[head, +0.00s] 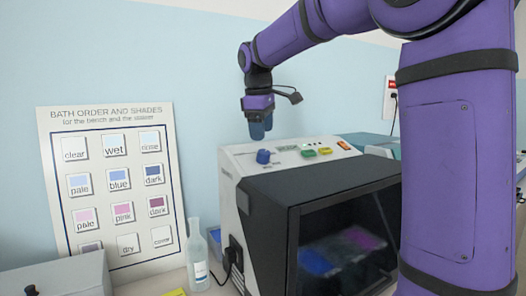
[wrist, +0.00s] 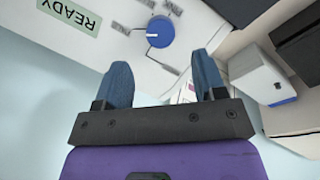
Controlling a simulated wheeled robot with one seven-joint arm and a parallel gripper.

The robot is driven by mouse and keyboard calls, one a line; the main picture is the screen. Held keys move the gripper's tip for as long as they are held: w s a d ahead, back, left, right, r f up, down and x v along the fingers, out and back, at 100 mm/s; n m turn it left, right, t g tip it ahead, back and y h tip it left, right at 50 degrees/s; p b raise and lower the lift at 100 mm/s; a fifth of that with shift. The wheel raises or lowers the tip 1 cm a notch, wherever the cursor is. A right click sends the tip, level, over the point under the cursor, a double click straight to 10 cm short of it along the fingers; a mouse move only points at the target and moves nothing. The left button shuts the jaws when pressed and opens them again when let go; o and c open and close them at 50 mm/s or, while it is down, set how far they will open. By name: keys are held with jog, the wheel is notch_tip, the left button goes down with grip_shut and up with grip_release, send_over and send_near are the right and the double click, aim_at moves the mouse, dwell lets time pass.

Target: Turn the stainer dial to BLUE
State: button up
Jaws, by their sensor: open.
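The stainer (head: 240,190) is a white and black box with a dark window. Its blue round dial (head: 263,156) sits on the sloped top panel at the left. In the wrist view the dial (wrist: 162,32) has a white pointer mark on its left side. Small labels surround it, too small and tilted to read surely. My gripper (head: 257,128) points down above the dial, apart from it. In the wrist view my gripper (wrist: 161,60) is open and empty, its two blue fingers short of the dial and to either side of its line.
A READY display (wrist: 68,15) is beside the dial. A shade chart (head: 117,185) leans on the wall. A clear bottle (head: 197,255) stands left of the stainer. The space above the panel is free.

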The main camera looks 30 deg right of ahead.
aim_at(264, 151)
jog(key=x, duration=0.6)
jog(key=shift+f, duration=0.25)
jog(key=c, duration=0.9)
jog(key=shift+m, duration=0.3)
jog(key=m, duration=0.2)
jog(key=m+y, duration=0.1)
jog(key=m, duration=0.2)
jog(key=shift+d+g+y, duration=0.15)
jog(key=shift+g+y, duration=0.15)
jog(key=m, duration=0.2)
jog(key=m+y, duration=0.1)
jog(key=m, duration=0.2)
jog(key=shift+d+m+y, duration=0.1)
jog(key=shift+m+y, duration=0.2)
